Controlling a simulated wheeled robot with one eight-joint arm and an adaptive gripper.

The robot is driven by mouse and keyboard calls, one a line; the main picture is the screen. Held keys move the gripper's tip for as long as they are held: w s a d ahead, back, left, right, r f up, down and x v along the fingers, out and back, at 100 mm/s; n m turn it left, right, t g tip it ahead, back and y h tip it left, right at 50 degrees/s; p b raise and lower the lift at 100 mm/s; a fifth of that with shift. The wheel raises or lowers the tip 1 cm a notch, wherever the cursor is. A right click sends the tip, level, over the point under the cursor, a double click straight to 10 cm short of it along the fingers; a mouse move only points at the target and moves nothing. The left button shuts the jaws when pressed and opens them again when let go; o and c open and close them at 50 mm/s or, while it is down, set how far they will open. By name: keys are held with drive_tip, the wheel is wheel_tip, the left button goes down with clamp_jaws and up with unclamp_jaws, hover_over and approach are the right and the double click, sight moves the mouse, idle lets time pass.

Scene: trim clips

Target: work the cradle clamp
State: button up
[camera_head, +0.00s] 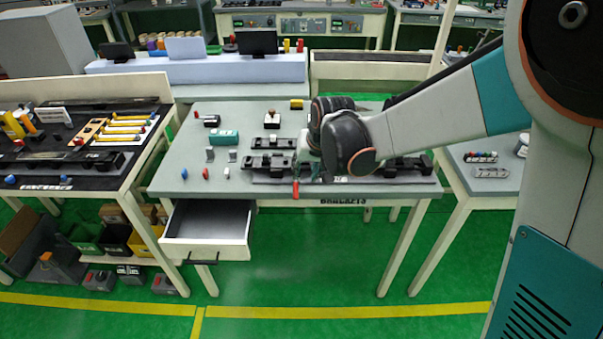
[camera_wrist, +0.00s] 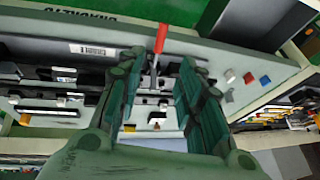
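The cradle clamp has a red handle (camera_wrist: 160,38) on a thin metal lever (camera_wrist: 153,78). In the head view the red handle (camera_head: 296,188) hangs at the front edge of the table, below my gripper (camera_head: 306,158). In the wrist view my gripper (camera_wrist: 158,72) is open, with green pads on both sides. The lever shows in the gap between the fingers, and the red handle is just beyond the tips. Neither finger visibly touches it. The clamp's base lies partly hidden behind my wrist in the head view.
The grey table (camera_head: 175,150) carries a dark rail (camera_head: 270,162), small coloured parts and a teal box (camera_head: 223,137). An open, empty drawer (camera_head: 210,222) juts out at the front left. A cluttered bench (camera_head: 75,140) stands at the left. The floor in front is clear.

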sight(296, 188)
drive_tip(key=b+x, duration=0.3)
drive_tip(key=x, duration=1)
drive_tip(key=shift+w+f+b, duration=0.15)
drive_tip(key=shift+f+b, duration=0.15)
drive_tip(key=shift+b, duration=0.1)
drive_tip(key=shift+c, duration=0.3)
clamp_jaws()
